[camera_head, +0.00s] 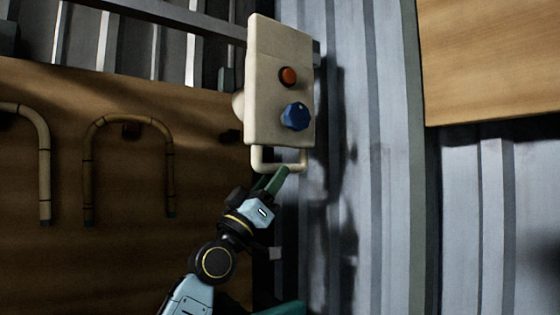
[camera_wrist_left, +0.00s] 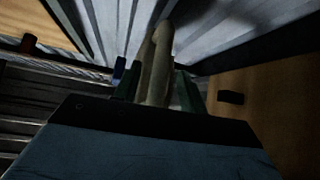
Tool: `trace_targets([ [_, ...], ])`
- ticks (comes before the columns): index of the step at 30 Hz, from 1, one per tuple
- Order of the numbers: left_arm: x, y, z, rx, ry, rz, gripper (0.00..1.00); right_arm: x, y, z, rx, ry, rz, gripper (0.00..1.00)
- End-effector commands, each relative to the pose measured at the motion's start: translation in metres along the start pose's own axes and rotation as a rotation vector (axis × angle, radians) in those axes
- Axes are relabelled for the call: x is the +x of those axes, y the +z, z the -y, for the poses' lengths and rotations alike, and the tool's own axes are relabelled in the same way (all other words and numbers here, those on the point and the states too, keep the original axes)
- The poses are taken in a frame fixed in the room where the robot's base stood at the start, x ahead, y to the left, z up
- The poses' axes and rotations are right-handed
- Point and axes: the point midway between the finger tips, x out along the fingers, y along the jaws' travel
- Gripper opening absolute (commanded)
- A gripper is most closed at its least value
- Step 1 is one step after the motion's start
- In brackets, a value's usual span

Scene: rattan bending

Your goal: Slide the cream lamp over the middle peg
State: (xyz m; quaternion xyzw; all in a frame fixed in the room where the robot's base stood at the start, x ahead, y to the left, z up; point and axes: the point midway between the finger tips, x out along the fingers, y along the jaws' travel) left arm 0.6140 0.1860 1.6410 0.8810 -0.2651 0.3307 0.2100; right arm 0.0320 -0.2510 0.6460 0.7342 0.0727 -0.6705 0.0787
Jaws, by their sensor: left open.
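The cream lamp (camera_head: 262,80) is a flat cream panel with a red button (camera_head: 288,76), a blue knob (camera_head: 295,116) and a looped handle (camera_head: 297,163) at its lower end. It is in the upper middle of the head view, in front of the metal wall. My left gripper (camera_head: 272,180) has its green fingers at the handle. In the left wrist view the cream handle (camera_wrist_left: 155,65) stands between the open fingers; contact is unclear. Which peg is the middle one is uncertain.
Bent rattan pieces (camera_head: 88,170) hang on the dark wooden board (camera_head: 128,250) at left. A small dark block (camera_wrist_left: 230,97) shows on wood in the left wrist view. Corrugated metal wall (camera_head: 395,220) fills the middle. A lighter wooden panel (camera_head: 490,60) is at upper right.

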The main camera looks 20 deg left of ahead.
Motion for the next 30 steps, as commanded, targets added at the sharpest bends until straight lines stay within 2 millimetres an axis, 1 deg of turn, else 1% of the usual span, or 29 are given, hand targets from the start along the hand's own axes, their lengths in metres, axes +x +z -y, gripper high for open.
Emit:
trace_targets([
  [1, 0.011, -0.002, 0.000, 0.001, 0.000, 0.000, 0.41, -0.005, -0.001, 0.000, 0.000, 0.000, -0.001, 0.00],
  [6, 0.029, -0.001, 0.000, 0.001, 0.000, 0.000, 0.41, -0.008, -0.001, 0.000, 0.000, 0.000, -0.002, 0.00],
  [11, 0.036, 0.000, 0.001, 0.002, -0.002, 0.000, 0.41, -0.009, -0.002, 0.000, 0.000, -0.001, -0.002, 0.00],
  [19, 0.036, 0.001, 0.001, 0.001, -0.002, 0.000, 0.41, -0.008, -0.002, 0.002, 0.000, -0.003, -0.003, 0.00],
  [28, 0.036, 0.001, 0.001, 0.001, -0.002, 0.001, 0.02, -0.008, -0.003, 0.003, 0.000, -0.004, -0.003, 0.00],
  [29, 0.036, 0.001, 0.001, 0.001, -0.002, 0.001, 0.00, -0.008, -0.003, 0.003, 0.000, -0.004, -0.003, 0.00],
  [30, 0.036, 0.001, 0.001, 0.001, -0.002, 0.001, 0.00, -0.008, -0.003, 0.003, 0.000, -0.004, -0.003, 0.00],
])
